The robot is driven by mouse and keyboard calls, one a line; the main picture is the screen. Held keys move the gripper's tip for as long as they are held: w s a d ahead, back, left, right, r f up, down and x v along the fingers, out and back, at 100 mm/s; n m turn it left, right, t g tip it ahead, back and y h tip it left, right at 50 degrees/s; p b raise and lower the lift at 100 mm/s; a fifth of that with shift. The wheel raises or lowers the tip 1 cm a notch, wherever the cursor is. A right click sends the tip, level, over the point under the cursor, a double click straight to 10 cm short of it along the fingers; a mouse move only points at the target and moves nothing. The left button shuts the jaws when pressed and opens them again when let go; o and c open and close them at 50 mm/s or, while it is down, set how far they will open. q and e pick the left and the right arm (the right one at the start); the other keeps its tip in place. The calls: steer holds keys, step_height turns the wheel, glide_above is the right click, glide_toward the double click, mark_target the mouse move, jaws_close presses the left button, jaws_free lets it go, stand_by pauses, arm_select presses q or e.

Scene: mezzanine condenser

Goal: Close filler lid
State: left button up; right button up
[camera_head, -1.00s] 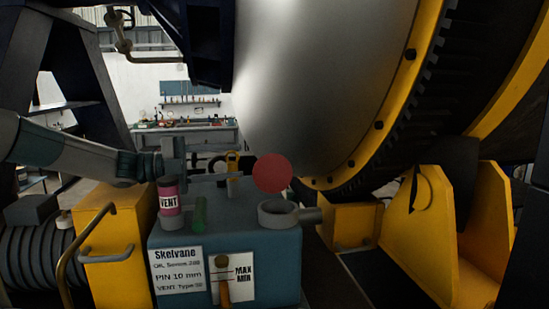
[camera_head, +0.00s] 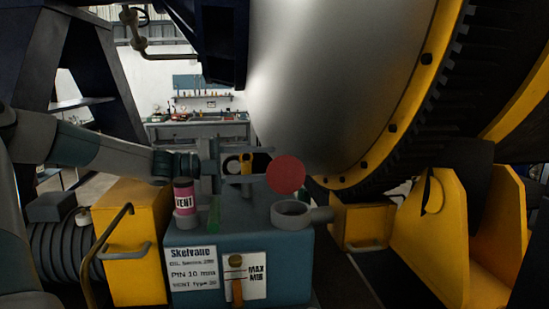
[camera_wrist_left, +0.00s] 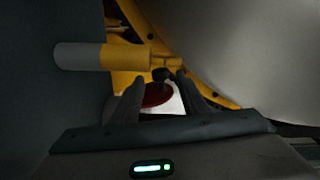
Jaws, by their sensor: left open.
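The filler lid is a red disc (camera_head: 286,174) standing raised behind the grey round filler neck (camera_head: 291,213) on top of the blue-green tank (camera_head: 245,238). The neck's mouth is uncovered. My left gripper (camera_head: 264,168) reaches in from the left with its fingers pointing right, open, just left of the lid. In the left wrist view, the red disc (camera_wrist_left: 156,95) with a dark knob lies ahead, between the lines of the two open fingers (camera_wrist_left: 160,84). I cannot tell whether a finger touches it. My right gripper is in neither current view.
A pink-labelled VENT cylinder (camera_head: 184,200) and a green piece (camera_head: 213,213) stand on the tank left of the neck, below my gripper. A yellow box with a handle (camera_head: 130,240) is at left. A large metal drum (camera_head: 340,80) and yellow bracket (camera_head: 430,220) crowd the right.

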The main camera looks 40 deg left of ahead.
mark_target(275, 162)
arm_select(q)
steer(key=shift+p+x, duration=0.5)
steer(key=shift+x, duration=1.1)
jaws_close()
